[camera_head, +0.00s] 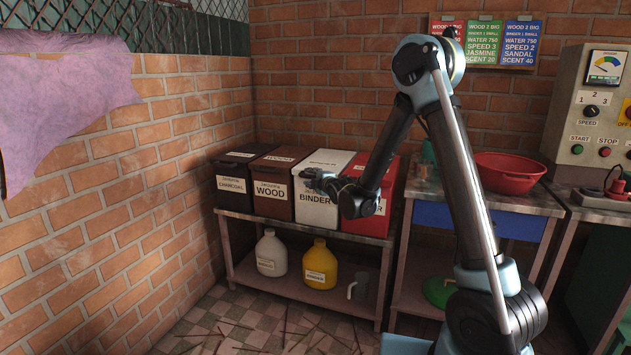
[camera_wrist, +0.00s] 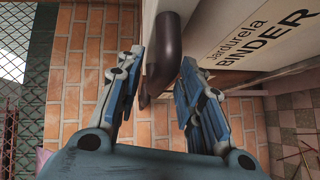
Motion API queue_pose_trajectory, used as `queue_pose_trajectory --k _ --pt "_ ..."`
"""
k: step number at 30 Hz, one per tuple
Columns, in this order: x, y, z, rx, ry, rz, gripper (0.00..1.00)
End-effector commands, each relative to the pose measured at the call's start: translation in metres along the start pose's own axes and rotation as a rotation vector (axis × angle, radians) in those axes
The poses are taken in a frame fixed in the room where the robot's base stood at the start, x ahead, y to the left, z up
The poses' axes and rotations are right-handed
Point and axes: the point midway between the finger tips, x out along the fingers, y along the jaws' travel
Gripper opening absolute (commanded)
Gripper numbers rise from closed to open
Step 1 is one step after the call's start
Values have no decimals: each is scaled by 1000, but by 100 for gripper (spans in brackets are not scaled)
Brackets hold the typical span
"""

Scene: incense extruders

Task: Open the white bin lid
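The white bin (camera_head: 312,211) labelled BINDER stands on the bench's upper shelf, between the brown WOOD bin and a red bin. Its lid (camera_head: 326,160) looks closed. My gripper (camera_head: 318,178) is at the bin's upper front, and my arm hides part of the bin. In the wrist view the bin front (camera_wrist: 250,35) fills the upper right, turned sideways. A dark brown rounded handle (camera_wrist: 166,48) shows between the two spread fingers of my gripper (camera_wrist: 160,72). The fingers look apart from it; contact is not clear.
The brown WOOD bin (camera_head: 272,195) and black CHARCOAL bin (camera_head: 235,183) stand to the left. The red bin (camera_head: 368,222) is close on the right, partly behind my arm. White (camera_head: 271,254) and yellow (camera_head: 320,266) jugs stand on the lower shelf. A red basin (camera_head: 510,172) sits farther right.

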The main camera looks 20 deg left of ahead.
Motion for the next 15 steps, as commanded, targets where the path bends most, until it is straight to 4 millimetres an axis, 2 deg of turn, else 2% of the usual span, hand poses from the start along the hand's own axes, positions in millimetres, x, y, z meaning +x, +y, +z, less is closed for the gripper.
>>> queue_pose_trajectory --k 3,12,15 --pt "6 0 0 0 0 0 35" --pt "7 0 0 0 0 0 35" --pt "7 0 0 0 0 0 12"
